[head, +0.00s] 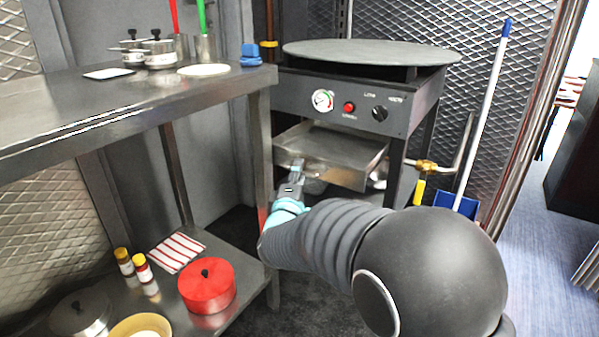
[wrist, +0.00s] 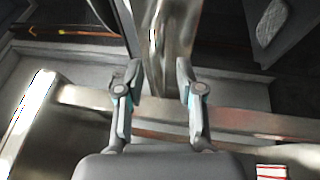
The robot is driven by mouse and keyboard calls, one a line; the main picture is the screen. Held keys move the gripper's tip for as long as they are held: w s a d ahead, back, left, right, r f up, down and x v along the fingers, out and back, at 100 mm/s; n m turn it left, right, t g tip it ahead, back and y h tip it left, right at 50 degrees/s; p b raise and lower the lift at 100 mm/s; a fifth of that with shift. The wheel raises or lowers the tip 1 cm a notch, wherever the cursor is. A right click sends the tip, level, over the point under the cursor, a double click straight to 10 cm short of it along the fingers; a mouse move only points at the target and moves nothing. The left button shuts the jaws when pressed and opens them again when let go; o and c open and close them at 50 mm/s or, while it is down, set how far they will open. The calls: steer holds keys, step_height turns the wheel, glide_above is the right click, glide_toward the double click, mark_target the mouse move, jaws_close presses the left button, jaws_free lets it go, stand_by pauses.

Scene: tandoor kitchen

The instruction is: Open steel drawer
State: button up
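The steel drawer (head: 345,150) sits under the control panel of the black griddle stand in the head view. It juts forward of the panel, and part of its top and its front face show. My gripper (head: 293,177) is at the front left corner of the drawer.
The steel table (head: 130,100) stands close left, its leg (head: 262,150) beside my gripper. Its lower shelf holds a red pot (head: 207,284) and a striped cloth (head: 176,252). A brass valve (head: 427,166) and a blue-tipped broom handle (head: 485,110) are at the right.

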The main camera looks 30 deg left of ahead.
steer(key=v, duration=1.1)
